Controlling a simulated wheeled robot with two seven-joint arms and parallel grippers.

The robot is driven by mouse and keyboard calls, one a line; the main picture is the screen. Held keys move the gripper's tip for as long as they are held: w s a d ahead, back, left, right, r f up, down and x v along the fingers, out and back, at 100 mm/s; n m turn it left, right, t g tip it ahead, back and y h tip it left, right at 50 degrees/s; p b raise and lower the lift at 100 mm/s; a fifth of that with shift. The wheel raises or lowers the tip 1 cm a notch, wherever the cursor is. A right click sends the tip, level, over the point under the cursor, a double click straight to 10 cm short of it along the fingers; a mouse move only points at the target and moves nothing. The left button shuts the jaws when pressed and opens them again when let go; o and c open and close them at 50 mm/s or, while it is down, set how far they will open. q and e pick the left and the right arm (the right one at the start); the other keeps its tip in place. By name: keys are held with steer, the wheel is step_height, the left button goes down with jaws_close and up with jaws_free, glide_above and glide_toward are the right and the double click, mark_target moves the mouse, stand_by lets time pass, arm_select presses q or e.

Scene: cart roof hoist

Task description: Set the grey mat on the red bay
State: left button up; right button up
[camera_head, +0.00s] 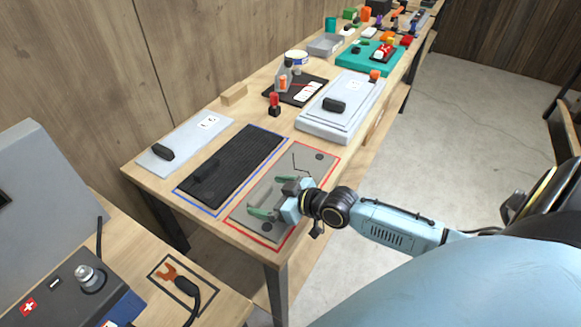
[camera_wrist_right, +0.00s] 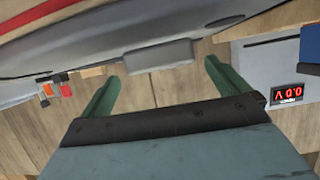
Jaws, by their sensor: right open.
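The grey mat (camera_head: 300,160) is a thin flat panel with dark round spots, lying inside the red outline of the red bay (camera_head: 329,179). Its fit at the edges is partly hidden by my gripper. My right gripper (camera_head: 285,200) is over the mat's front half, with its two green fingers apart. In the right wrist view, the open fingers (camera_wrist_right: 158,90) point toward a grey handle-like block (camera_wrist_right: 160,57) on a grey surface, with nothing seen between the tips. Whether the fingers touch the mat is unclear. My left gripper is not in view.
A black mat (camera_head: 240,160) lies in a blue-outlined bay beside the red bay. A pale panel (camera_head: 185,143) with a black handle lies further left. A stacked white panel (camera_head: 345,104) stands behind. A console (camera_head: 85,290) stands at front left. Floor at right is clear.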

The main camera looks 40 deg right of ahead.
steer(key=p+v, duration=0.1)
steer(key=v, duration=0.9)
steer(key=shift+s+d+r, duration=0.1)
steer(key=shift+s+d, duration=0.05)
steer(key=shift+s, duration=0.15)
